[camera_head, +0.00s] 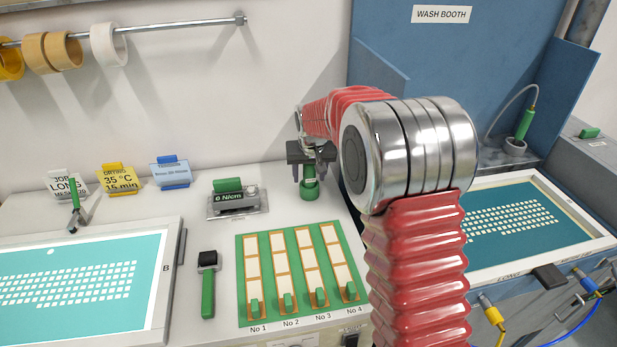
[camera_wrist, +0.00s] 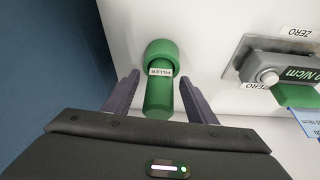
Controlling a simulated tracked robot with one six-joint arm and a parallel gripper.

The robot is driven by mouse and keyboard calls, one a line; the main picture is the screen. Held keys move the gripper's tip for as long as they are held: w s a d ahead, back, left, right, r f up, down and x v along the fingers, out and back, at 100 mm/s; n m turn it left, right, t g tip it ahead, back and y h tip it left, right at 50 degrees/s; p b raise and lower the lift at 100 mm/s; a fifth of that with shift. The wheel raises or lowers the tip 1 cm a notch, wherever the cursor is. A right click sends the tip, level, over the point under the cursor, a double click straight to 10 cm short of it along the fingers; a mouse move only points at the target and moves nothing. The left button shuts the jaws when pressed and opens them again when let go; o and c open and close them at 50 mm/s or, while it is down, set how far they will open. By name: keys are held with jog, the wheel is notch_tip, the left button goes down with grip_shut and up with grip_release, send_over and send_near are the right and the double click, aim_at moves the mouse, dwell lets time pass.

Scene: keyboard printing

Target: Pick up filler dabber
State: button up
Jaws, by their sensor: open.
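The filler dabber (camera_wrist: 158,98) is a green cylinder with a white FILLER label, standing in a round green holder (camera_wrist: 162,52) in the wrist view. In the head view the dabber (camera_head: 310,173) shows just below my gripper, with its green holder (camera_head: 309,191) on the white bench. My gripper (camera_wrist: 160,88) is open, with one dark finger on each side of the dabber. It also shows in the head view (camera_head: 310,160) above the holder. I cannot tell whether either finger touches the dabber.
A green-topped gauge (camera_head: 236,200) stands left of the holder. A green rack of strips (camera_head: 300,275) lies in front, with a green-handled tool (camera_head: 208,285) beside it. Screen frames (camera_head: 172,285) lie at both sides. A blue wash booth (camera_head: 440,60) stands behind right.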

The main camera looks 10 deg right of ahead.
jog(key=shift+c, duration=0.2)
dwell(0.3)
jog(key=c, duration=1.1)
jog(key=shift+r, duration=0.15)
notch_tip(320, 180, up, 10)
jog(key=shift+f, duration=0.1)
dwell(0.4)
jog(key=o, duration=0.5)
grip_shut()
